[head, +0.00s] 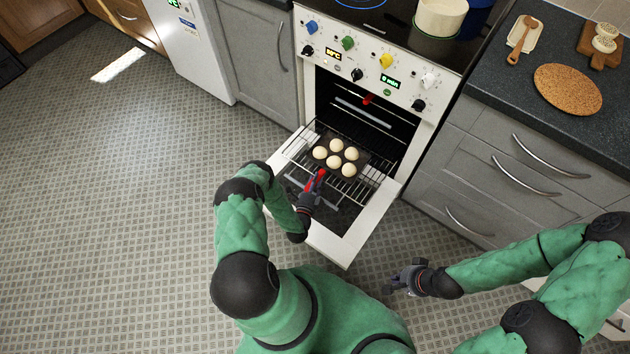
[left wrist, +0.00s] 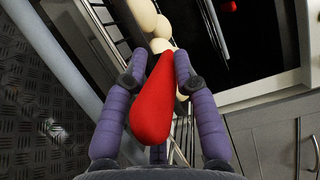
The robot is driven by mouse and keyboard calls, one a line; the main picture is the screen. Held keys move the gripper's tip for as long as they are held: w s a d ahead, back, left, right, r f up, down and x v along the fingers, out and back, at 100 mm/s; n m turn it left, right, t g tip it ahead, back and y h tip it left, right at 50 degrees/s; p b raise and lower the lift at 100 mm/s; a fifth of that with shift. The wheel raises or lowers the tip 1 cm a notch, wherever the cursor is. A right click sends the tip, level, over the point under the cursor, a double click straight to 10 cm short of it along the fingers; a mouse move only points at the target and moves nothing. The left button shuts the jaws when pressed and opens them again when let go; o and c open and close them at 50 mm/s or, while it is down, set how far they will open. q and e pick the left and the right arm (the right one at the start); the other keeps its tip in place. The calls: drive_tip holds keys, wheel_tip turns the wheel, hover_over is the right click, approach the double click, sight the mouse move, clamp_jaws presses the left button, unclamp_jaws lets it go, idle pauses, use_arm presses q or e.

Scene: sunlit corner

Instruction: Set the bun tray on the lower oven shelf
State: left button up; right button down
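The dark bun tray (head: 362,163) holds several pale round buns (head: 336,145) and rests level on a wire shelf (head: 376,178) that sticks out of the oven over the lowered door. A red handle (head: 319,179) is at the front of this shelf. My left gripper (head: 313,190) is at that handle. In the left wrist view its purple fingers lie on both sides of the red handle (left wrist: 152,105) and appear shut on it. A few buns show beyond the fingers (left wrist: 160,45). My right gripper (head: 402,280) is empty and open, low to the right of the door.
The oven door (head: 352,238) hangs open below the shelf. A second red handle (head: 368,99) shows higher inside the oven. The right counter holds a cork mat (head: 567,89), a spoon rest and a wooden board. A pot (head: 440,18) stands on the hob. The left floor is clear.

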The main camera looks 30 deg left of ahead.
use_arm(q)
drive_tip(key=shift+o, duration=0.4)
drive_tip(key=shift+r, duration=0.15)
drive_tip(key=p+v, duration=0.4)
drive_tip(key=v, duration=0.8)
drive_tip(key=w+d+r+n+g+h, duration=0.3)
drive_tip(key=w+d+n+g+h, duration=0.4)
drive_tip(key=d+n, duration=0.25)
drive_tip(key=s+d+r+n+g, duration=0.4)
drive_tip(key=s+d+r, duration=0.1)
drive_tip(key=s, duration=0.3)
drive_tip(key=s+d+r+n+g+h, duration=0.1)
drive_tip(key=s+d+r+n+g, duration=0.3)
drive_tip(key=s+r, duration=0.4)
drive_tip(key=shift+s+d+r+g+h, duration=0.3)
drive_tip(key=shift+s+d+g, duration=0.25)
drive_tip(key=shift+d+g, duration=0.25)
wheel_tip(320, 180, up, 4)
drive_tip(key=p, duration=0.3)
drive_tip(key=shift+f, duration=0.15)
